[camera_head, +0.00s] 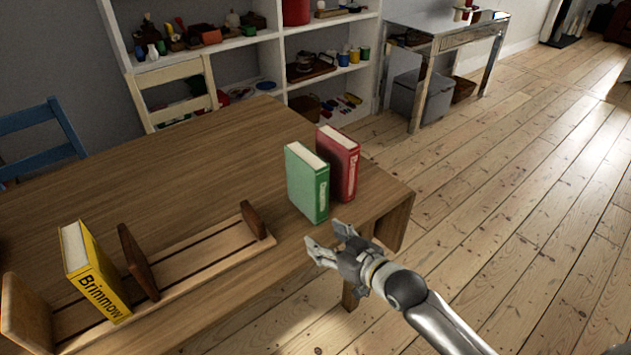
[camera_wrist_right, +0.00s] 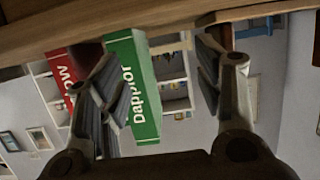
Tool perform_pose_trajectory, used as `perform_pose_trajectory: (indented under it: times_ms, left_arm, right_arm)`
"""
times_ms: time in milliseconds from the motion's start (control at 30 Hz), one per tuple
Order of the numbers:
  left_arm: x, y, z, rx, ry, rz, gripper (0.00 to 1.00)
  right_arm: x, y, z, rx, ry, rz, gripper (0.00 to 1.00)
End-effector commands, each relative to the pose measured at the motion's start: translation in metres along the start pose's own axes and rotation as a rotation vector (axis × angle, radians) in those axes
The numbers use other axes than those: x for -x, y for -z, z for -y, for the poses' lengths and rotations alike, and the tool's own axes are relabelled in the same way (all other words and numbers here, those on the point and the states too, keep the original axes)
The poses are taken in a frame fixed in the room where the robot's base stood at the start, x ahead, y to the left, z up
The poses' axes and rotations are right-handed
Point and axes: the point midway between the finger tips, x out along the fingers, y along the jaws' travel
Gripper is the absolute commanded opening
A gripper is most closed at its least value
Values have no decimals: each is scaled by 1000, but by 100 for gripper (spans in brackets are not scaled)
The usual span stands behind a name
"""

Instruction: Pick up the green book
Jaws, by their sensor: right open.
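The green book (camera_head: 307,184) stands upright on the wooden table, near its right end. A red book (camera_head: 338,162) stands upright just behind it to the right. My right gripper (camera_head: 326,244) is open and empty, in front of the green book by the table edge and apart from it. In the right wrist view the picture is upside down; the green book (camera_wrist_right: 132,88) shows between the open fingers, nearer the left finger, which overlaps its edge. The red book (camera_wrist_right: 62,80) is partly hidden behind that finger. My left gripper is not in view.
A wooden book rack (camera_head: 195,262) lies on the table to the left, holding a yellow book (camera_head: 92,272). A cream chair (camera_head: 173,88) and a blue chair (camera_head: 42,128) stand behind the table. The tabletop between rack and chairs is clear. Open floor (camera_head: 520,200) lies to the right.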

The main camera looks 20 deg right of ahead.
Motion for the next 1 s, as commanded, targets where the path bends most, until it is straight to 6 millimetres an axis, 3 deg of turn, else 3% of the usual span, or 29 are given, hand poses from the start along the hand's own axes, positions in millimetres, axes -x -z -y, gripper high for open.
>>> perform_pose_trajectory:
  times_ms: [500, 1000]
  left_arm:
    - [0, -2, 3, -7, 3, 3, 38]
    - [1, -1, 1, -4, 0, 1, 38]
  right_arm:
    - [-20, 72, -54, -1, -15, -298, 61]
    - [-71, 91, -57, -3, -16, -309, 61]
